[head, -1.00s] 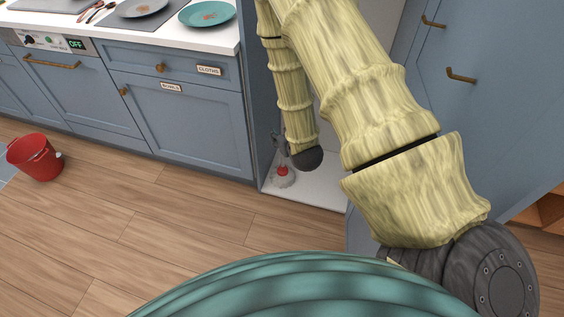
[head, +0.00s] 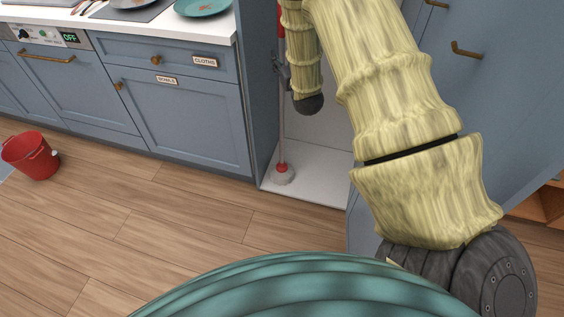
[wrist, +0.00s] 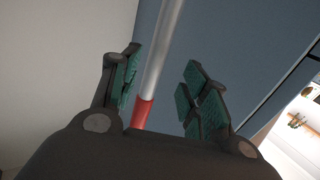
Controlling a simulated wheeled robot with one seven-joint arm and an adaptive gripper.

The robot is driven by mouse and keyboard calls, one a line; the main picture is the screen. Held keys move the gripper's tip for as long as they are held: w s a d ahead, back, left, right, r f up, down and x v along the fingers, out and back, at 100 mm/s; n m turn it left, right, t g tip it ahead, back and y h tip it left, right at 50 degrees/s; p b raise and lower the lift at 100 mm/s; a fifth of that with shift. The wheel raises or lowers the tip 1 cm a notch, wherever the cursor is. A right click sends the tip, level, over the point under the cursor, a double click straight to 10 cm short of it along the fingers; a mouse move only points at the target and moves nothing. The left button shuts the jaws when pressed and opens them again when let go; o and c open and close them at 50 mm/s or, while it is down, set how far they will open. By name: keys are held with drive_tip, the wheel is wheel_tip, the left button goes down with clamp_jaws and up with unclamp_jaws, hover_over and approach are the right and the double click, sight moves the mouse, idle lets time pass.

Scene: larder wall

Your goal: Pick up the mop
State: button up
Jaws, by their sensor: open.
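The mop stands upright in the open tall cupboard, its grey head (head: 281,176) on the white cupboard floor, with a red collar above it and a thin grey pole. The upper pole is partly hidden by my arm. My gripper (head: 281,68) shows only as a dark finger edge beside the pole in the head view. In the wrist view my gripper (wrist: 162,90) is open, its green-padded fingers apart. The silver mop pole (wrist: 163,55) with a red section runs up between the fingers, closer to the left one, with a gap at the right.
The cupboard floor (head: 318,170) is white and otherwise bare where visible. Blue drawers and doors (head: 190,120) with a worktop stand to the left. A red bucket (head: 31,157) stands on the wooden floor, far left. A blue door (head: 455,110) is at right.

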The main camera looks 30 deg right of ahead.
sight(283, 53)
drive_tip(key=shift+d+x, duration=0.15)
drive_tip(key=shift+x, duration=1.1)
drive_tip(key=shift+d+x, duration=0.15)
drive_tip(key=shift+x, duration=1.15)
drive_tip(key=shift+s, duration=0.1)
clamp_jaws()
